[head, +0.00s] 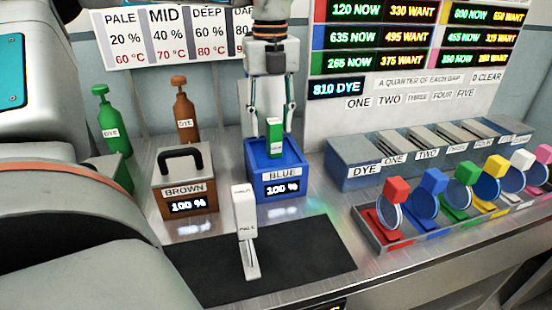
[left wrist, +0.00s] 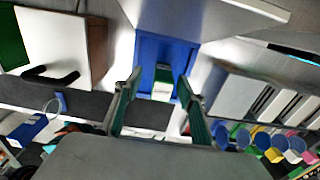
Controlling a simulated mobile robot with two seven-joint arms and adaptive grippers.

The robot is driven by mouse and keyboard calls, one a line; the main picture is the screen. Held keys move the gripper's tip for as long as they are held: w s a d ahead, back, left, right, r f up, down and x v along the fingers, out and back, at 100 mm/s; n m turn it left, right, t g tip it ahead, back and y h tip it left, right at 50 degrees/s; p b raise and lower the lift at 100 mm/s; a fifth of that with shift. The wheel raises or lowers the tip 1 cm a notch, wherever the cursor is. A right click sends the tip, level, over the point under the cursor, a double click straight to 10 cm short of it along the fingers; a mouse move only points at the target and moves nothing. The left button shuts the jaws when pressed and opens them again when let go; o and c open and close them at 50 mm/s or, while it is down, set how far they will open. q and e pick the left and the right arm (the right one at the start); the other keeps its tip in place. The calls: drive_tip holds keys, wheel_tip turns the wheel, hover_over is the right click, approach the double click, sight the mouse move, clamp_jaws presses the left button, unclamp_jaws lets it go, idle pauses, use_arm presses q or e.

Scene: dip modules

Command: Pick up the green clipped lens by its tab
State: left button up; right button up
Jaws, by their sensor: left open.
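The green clipped lens (head: 464,200) stands tilted in the lens rack on the right, with its green tab (head: 468,173) at the top. It is between a blue-tabbed lens and a yellow-tabbed one. My left gripper (head: 272,128) is open and points down over the blue dye box, well to the left of the green lens. A green block with a white label (head: 275,138) stands up from the blue box between the fingers; it also shows between them in the left wrist view (left wrist: 162,83). My right gripper is not in view.
A lidded brown box (head: 183,190) and the blue box (head: 290,157) stand left. A white PALE stick (head: 245,215) stands on the dark mat (head: 310,260).

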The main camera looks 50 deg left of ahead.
sight(274, 141)
use_arm(q)
drive_tip(key=f, duration=0.2)
drive_tip(key=d+f, duration=0.1)
drive_tip(key=f, duration=0.1)
drive_tip(key=shift+f, duration=0.5)
clamp_jaws()
drive_tip(key=shift+r, duration=0.1)
